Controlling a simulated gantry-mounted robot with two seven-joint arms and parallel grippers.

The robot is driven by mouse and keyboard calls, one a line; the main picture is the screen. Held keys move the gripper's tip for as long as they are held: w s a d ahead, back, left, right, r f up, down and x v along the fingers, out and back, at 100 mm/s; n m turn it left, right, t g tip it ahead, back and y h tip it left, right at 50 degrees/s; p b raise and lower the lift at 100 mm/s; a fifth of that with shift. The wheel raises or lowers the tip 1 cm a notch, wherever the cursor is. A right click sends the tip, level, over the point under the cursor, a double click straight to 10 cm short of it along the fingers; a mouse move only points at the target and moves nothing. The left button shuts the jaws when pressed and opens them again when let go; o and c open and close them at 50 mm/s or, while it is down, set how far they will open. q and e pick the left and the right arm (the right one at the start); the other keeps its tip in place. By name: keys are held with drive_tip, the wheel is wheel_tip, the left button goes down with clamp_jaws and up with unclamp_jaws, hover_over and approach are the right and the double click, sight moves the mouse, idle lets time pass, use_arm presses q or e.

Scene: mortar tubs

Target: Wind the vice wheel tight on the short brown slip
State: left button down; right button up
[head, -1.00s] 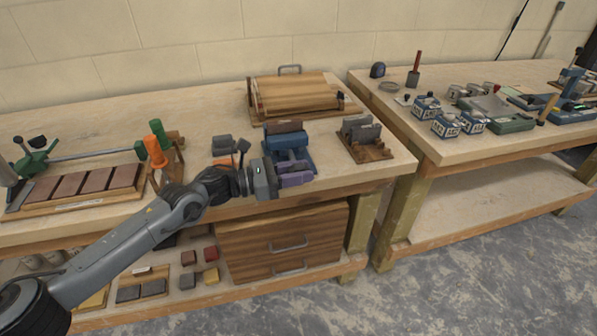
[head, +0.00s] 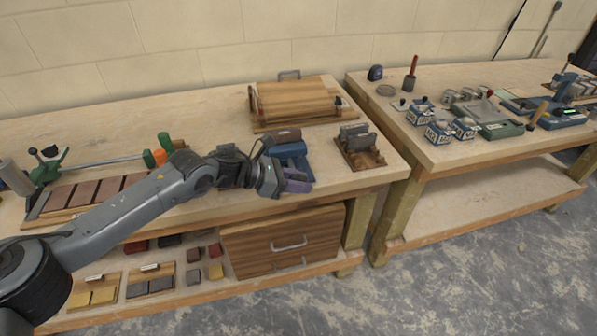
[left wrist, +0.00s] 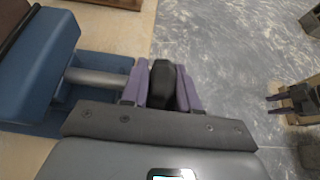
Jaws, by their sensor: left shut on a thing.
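The blue vice (head: 293,150) stands near the bench's front edge; it also shows in the left wrist view (left wrist: 48,58). A brown block (head: 287,135), likely the slip, is at its far side; I cannot tell whether the jaw touches it. A grey screw (left wrist: 98,77) runs from the vice toward my left gripper (left wrist: 166,88). The gripper's purple fingers are shut on a black part (left wrist: 163,84), seemingly the vice wheel's grip. In the head view my left gripper (head: 297,182) is at the vice's front, hiding most of the wheel.
A wooden rack (head: 362,158) with grey slabs stands right of the vice. A slatted wooden piece (head: 298,100) lies behind. A drawer unit (head: 270,245) is below. Floor lies in front.

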use_arm(q)
drive_tip(key=shift+r+g+y+p, duration=0.1)
drive_tip(key=shift+g+y+p, duration=0.2)
drive_tip(key=shift+y+p, duration=0.6)
drive_tip(key=shift+d, duration=0.1)
drive_tip(key=c, duration=0.9)
unclamp_jaws()
drive_tip(key=shift+s, duration=0.1)
drive_tip(key=shift+c, duration=0.2)
drive_tip(key=shift+a+r, duration=0.2)
drive_tip(key=shift+a, duration=0.2)
drive_tip(key=p+v, duration=0.2)
drive_tip(key=v, duration=0.8)
drive_tip(key=shift+p, duration=0.3)
